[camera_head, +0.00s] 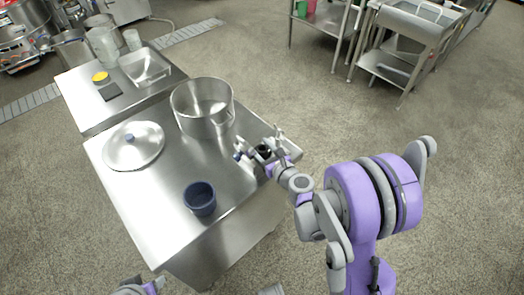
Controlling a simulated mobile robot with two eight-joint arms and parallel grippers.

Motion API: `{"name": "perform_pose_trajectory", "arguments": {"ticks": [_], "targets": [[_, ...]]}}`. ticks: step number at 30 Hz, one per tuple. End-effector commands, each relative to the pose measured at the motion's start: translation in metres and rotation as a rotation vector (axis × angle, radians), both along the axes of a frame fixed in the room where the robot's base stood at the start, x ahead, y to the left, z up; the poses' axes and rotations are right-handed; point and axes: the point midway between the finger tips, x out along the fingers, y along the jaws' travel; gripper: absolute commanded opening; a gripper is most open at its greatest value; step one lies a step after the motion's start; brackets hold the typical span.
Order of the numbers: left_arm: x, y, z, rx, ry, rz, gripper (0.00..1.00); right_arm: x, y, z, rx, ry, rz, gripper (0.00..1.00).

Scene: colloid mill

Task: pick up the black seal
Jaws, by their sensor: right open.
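My right gripper (259,148) is open over the right edge of the near steel table. A small dark round thing (264,152) shows between or just under its fingers. It may be the black seal, but it is too small and covered to be sure, and I cannot tell whether the fingers touch it. A grey and purple part of my left arm shows at the bottom edge; its jaws cannot be made out.
The near steel table (165,205) holds a large open pot (204,123), a round lid (134,147) with a blue knob and a dark blue cup (200,199). A second table (80,90) behind holds a yellow thing (100,77), a dark flat pad (110,92) and a metal tray (145,68).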

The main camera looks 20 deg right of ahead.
Motion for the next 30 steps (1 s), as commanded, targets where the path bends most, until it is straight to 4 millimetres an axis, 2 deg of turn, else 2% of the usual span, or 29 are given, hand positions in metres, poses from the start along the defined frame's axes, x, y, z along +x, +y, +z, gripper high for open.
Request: {"name": "perform_pose_trajectory", "arguments": {"ticks": [3,10,11,20,27,30], "targets": [[0.0001,0.0000,0.0000,0.000,0.000,0.000,0.50,0.0153,0.0023,-0.0032,0.000,0.000,0.001,0.58],[0.0000,0.0000,0.0000,0.000,0.000,0.000,0.50,0.0174,0.0024,-0.0035,0.000,0.000,0.000,0.58],[0.0000,0.0000,0.0000,0.000,0.000,0.000,0.50,0.0174,0.0024,-0.0035,0.000,0.000,0.000,0.54],[0.0000,0.0000,0.0000,0.000,0.000,0.000,0.50,0.0172,0.0024,-0.0034,-0.001,0.000,0.000,0.00],[0.0000,0.0000,0.0002,0.000,0.000,0.000,0.50,0.0171,0.0024,-0.0027,-0.001,0.000,0.000,0.00],[0.0000,0.0000,0.0026,0.000,-0.001,0.000,0.50,0.0173,0.0023,0.0047,-0.001,0.000,0.000,0.00]]}}
